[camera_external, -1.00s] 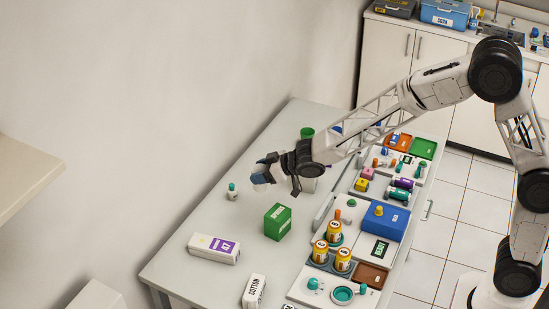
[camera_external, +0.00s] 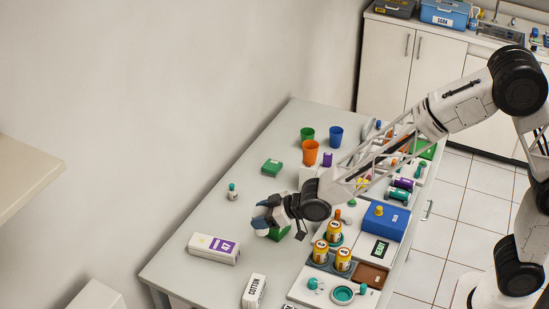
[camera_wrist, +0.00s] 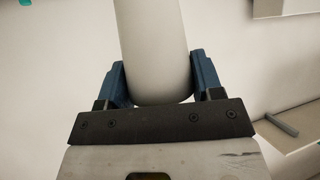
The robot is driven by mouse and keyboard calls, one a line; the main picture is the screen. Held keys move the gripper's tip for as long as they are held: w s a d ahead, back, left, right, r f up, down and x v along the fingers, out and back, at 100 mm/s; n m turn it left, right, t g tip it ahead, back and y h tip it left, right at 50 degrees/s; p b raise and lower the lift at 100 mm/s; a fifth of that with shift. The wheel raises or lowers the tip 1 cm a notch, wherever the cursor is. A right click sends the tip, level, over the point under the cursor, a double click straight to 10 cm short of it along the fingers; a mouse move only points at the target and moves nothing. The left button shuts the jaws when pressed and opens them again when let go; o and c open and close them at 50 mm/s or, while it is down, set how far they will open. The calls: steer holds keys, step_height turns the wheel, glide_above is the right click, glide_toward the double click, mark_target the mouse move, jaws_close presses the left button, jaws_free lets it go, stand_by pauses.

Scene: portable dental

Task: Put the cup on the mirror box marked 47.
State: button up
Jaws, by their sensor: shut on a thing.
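My gripper (camera_external: 263,214) is shut on a plain white cup (camera_wrist: 155,45). In the wrist view the cup sits between my two blue fingers. In the external view only a little of the cup shows (camera_external: 261,232), below the fingertips. The mirror box marked 47 (camera_external: 214,248) is a long white box with a purple label. It lies on the table to the lower left of my gripper, apart from it. The cup is held in the air near a green box (camera_external: 281,233), which my gripper partly hides.
A small teal-capped bottle (camera_external: 233,192) stands left of my gripper. A cotton box (camera_external: 253,291) lies near the mirror box. Green (camera_external: 307,133), blue (camera_external: 336,136) and orange cups (camera_external: 310,152) stand farther back. Trays with jars line the right side.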

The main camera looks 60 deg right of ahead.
steer(key=shift+f, duration=2.1)
glide_above(213, 244)
steer(key=shift+d+f, duration=0.1)
steer(key=shift+f, duration=0.6)
steer(key=shift+f, duration=0.1)
steer(key=shift+f, duration=1.7)
steer(key=o, duration=0.9)
steer(key=shift+f, duration=0.1)
